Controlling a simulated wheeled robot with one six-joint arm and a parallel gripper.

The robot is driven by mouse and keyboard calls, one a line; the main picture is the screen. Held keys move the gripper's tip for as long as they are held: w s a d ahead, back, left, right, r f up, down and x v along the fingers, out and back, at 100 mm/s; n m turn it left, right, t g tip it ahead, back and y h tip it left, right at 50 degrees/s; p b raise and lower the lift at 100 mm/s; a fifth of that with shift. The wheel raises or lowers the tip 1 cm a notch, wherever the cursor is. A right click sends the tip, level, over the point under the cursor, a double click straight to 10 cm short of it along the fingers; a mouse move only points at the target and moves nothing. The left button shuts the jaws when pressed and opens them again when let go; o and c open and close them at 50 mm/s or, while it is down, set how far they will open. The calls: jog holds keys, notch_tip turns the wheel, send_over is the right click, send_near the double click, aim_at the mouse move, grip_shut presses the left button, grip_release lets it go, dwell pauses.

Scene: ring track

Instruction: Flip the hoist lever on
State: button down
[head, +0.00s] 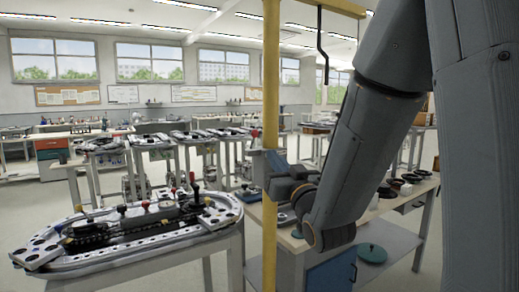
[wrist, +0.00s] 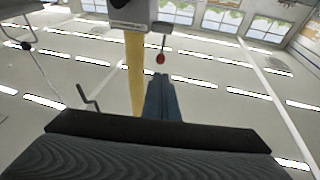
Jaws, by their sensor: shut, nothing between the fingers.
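The hoist lever (wrist: 160,58) shows in the wrist view as a thin stem with a red knob, beside a grey box (wrist: 131,13) on a yellow post (wrist: 136,75). My gripper (wrist: 161,80) is shut and empty, its fingertips just short of the red knob in the picture. I cannot tell whether they touch it. In the head view my gripper (head: 272,165) is close to the yellow post (head: 270,100), at the grey box.
A dark bent hook (head: 321,45) hangs from the yellow beam above. An oval track table (head: 130,235) with small coloured knobs stands at the left. A workbench (head: 390,240) with dark round parts lies behind my arm. Open floor lies at the far left.

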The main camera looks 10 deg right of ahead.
aim_at(257, 134)
jog(key=shift+f+b, duration=0.1)
jog(key=shift+b, duration=0.2)
jog(key=p+x, duration=0.4)
jog(key=x, duration=0.7)
jog(key=shift+w+a+r, duration=0.1)
jog(key=shift+w+r, duration=0.1)
jog(key=shift+w, duration=0.05)
jog(key=shift+r+p, duration=0.1)
jog(key=shift+p, duration=0.3)
